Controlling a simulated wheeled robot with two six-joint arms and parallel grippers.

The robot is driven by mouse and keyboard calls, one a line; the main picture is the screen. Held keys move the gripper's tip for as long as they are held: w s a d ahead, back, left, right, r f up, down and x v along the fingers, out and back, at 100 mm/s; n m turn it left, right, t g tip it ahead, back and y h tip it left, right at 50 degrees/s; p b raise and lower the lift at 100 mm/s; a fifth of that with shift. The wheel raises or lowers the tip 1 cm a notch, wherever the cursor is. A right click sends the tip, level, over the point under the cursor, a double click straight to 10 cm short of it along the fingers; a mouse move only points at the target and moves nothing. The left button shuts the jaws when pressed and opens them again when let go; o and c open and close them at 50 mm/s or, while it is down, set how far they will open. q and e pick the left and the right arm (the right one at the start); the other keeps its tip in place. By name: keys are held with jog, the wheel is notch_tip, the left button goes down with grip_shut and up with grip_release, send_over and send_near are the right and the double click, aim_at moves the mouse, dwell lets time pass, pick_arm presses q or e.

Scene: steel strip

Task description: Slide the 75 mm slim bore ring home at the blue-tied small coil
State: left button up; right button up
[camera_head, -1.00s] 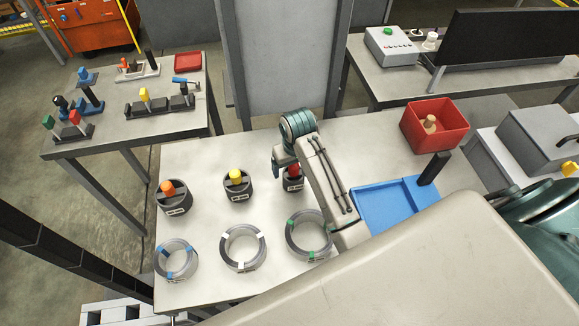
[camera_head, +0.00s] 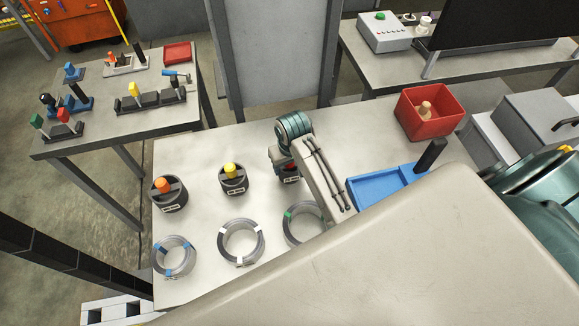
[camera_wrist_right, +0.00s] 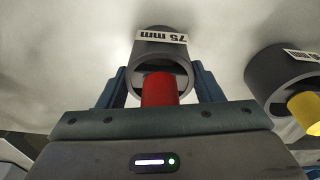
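The 75 mm bore ring is a dark grey cylinder with a red knob (camera_head: 291,167), mostly hidden behind my right gripper (camera_head: 281,168) in the head view. In the right wrist view the ring (camera_wrist_right: 161,48) shows its "75 mm" label, with the red knob (camera_wrist_right: 160,90) between the fingers of my right gripper (camera_wrist_right: 160,88). The fingers stand apart, with a gap on each side of the knob. The blue-tied small coil (camera_head: 162,271) lies flat at the table's front left, its centre empty. My left gripper is not in view.
Rings with an orange knob (camera_head: 162,185) and a yellow knob (camera_head: 230,170) stand left of my gripper. A white-tied coil (camera_head: 225,254) and a green-tied coil (camera_head: 291,235) lie in front. A blue tray (camera_head: 376,188) and a red bin (camera_head: 412,128) are to the right.

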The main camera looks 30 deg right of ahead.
jog(key=shift+r, duration=2)
jog(key=shift+d, duration=0.1)
